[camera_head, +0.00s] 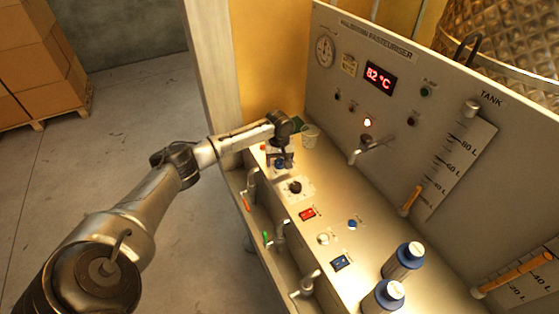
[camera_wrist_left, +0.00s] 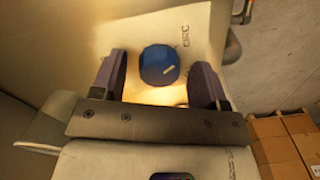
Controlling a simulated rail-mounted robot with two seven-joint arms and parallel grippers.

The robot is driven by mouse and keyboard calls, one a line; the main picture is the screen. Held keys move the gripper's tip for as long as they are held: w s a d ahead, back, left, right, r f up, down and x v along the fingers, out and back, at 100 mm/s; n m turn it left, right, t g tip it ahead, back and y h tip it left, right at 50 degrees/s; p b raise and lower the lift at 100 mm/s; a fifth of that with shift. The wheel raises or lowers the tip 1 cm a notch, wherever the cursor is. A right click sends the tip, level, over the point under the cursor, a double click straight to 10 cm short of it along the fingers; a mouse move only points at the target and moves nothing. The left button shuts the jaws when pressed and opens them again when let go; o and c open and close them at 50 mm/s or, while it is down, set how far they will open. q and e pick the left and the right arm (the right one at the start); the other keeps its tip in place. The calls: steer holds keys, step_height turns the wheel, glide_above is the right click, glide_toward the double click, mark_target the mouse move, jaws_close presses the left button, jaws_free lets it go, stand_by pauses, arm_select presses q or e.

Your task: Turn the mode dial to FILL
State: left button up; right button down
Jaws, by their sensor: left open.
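A round blue dial (camera_wrist_left: 159,66) with a short white pointer mark sits on a pale plate in the left wrist view. A label that looks like "CIRC" is beside it; I cannot make out a FILL label. My left gripper (camera_wrist_left: 163,82) is open, with one dark finger on each side of the dial and a gap at both sides. In the head view my left gripper (camera_head: 280,160) is over the far end of the sloped panel, and the blue dial (camera_head: 281,165) is partly hidden under it. My right gripper is not in view.
A black knob (camera_head: 294,187) on a white plate is just nearer on the panel, then a red switch (camera_head: 307,214) and a blue button (camera_head: 352,224). A clear cup (camera_head: 310,136) stands behind the gripper. Taps line the front.

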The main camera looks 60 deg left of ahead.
arm_select(q)
steer(key=shift+c, duration=0.3)
steer(key=c, duration=0.9)
steer(key=shift+o, duration=0.2)
steer(key=shift+r+p, duration=0.15)
steer(key=shift+p, duration=0.35)
steer(key=m+p, duration=0.4)
steer(key=p, duration=0.1)
steer(key=shift+r, duration=0.15)
steer(key=shift+m+p, duration=0.85)
steer(key=shift+m, duration=0.15)
steer(key=m+p, duration=0.1)
steer(key=m, duration=0.1)
steer(key=shift+m, duration=0.3)
steer(key=shift+f+m+p, duration=0.2)
steer(key=shift+m+p, duration=0.5)
steer(key=shift+m, duration=1.8)
steer(key=shift+m+p, duration=0.3)
